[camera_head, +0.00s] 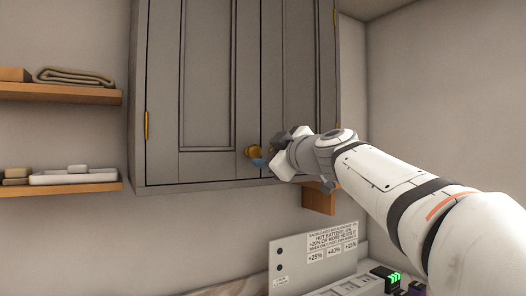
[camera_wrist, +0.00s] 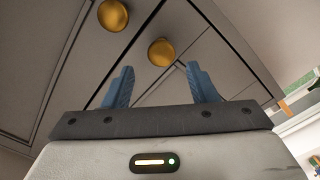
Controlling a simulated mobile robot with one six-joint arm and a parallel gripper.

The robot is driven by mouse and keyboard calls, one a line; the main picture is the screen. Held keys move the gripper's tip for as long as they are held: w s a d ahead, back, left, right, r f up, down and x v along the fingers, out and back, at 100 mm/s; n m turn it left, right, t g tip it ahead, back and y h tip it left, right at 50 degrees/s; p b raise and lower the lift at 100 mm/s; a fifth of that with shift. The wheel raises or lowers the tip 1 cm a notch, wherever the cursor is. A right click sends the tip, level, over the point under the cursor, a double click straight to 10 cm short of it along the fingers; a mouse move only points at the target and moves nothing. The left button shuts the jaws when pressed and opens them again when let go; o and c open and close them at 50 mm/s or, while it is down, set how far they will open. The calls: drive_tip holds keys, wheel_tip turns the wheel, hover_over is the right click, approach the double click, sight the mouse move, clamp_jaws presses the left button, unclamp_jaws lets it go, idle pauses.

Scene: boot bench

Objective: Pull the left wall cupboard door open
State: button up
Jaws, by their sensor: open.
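The grey wall cupboard's left door (camera_head: 207,80) is shut, its frame flush beside the right door (camera_head: 289,65). A round brass knob (camera_head: 252,152) sits at the left door's lower right corner. In the wrist view two brass knobs show, one at the upper left (camera_wrist: 113,14) and one nearer the middle (camera_wrist: 161,52), on either side of a dark seam. My gripper (camera_wrist: 160,72) is open with blue fingers, and the middle knob appears between and beyond the tips. In the head view a blue fingertip is close to the left door's knob; contact cannot be told. My wrist hides the right door's lower corner.
Two wooden shelves are at the left: the upper (camera_head: 60,93) holds a folded cloth (camera_head: 75,76), the lower (camera_head: 60,188) a white tray (camera_head: 75,177). A printed panel (camera_head: 313,258) stands below the cupboard. Wall space in front of the left door is clear.

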sight(257, 150)
drive_tip(key=p+x, duration=0.2)
drive_tip(key=x, duration=0.3)
drive_tip(key=shift+w+a+r+p, duration=0.1)
drive_tip(key=shift+w+a+p, duration=0.1)
drive_tip(key=shift+p, duration=0.15)
drive_tip(key=shift+w+a+f, duration=0.2)
drive_tip(key=shift+w+a, duration=0.2)
drive_tip(key=shift+w, duration=0.3)
drive_tip(key=shift+c, duration=0.2)
